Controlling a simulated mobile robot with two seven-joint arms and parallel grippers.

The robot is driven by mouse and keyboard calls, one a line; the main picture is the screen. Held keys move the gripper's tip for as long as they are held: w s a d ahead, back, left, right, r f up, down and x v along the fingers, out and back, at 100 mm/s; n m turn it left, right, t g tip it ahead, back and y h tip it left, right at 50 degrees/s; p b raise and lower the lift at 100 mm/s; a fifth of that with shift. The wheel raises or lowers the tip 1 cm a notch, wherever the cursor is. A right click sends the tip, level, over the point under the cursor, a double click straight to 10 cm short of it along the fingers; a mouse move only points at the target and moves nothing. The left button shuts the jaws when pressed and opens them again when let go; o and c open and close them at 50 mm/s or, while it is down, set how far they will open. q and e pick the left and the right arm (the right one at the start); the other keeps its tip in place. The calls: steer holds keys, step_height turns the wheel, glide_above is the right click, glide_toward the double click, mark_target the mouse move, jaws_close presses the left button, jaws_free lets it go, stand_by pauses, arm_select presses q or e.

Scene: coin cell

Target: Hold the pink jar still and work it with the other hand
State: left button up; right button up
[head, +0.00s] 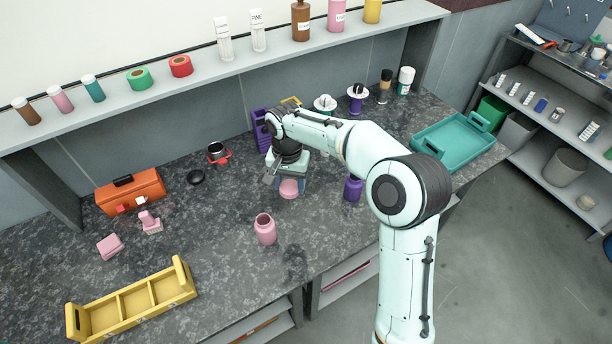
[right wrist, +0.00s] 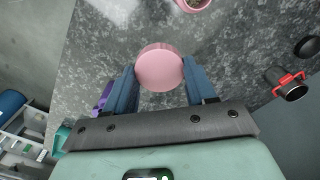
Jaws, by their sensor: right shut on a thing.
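The pink jar (head: 265,229) stands upright on the dark speckled worktop, its mouth open and no lid on it. Part of it also shows at the top edge of the right wrist view (right wrist: 194,4). My right gripper (head: 289,182) is behind the jar and a little to its right, apart from it. Its blue fingers are shut on a round pink lid (right wrist: 160,68), which also shows below the gripper in the head view (head: 289,189). I cannot tell how high the lid is above the worktop. My left gripper is in neither view.
A yellow divided tray (head: 137,300), a pink block (head: 110,245) and a pink stamp-like piece (head: 150,223) are on the left. An orange toolbox (head: 130,194) stands behind them. A purple bottle (head: 353,188) and a teal tray (head: 454,144) are right. The worktop around the jar is clear.

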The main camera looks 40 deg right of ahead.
mark_target(257, 223)
steer(key=a+f+n, duration=0.1)
steer(key=a+n, duration=0.2)
steer(key=a+f+n, duration=0.1)
steer(key=a+n, duration=0.2)
steer(key=a, duration=0.1)
steer(key=w+a+f+n, duration=0.1)
steer(key=a+f+n, duration=0.1)
steer(key=a+n, duration=0.1)
steer(key=shift+a+f, duration=0.1)
steer(key=shift+a, duration=0.3)
steer(key=shift+a+f+n, duration=0.15)
steer(key=shift+a+n, duration=0.25)
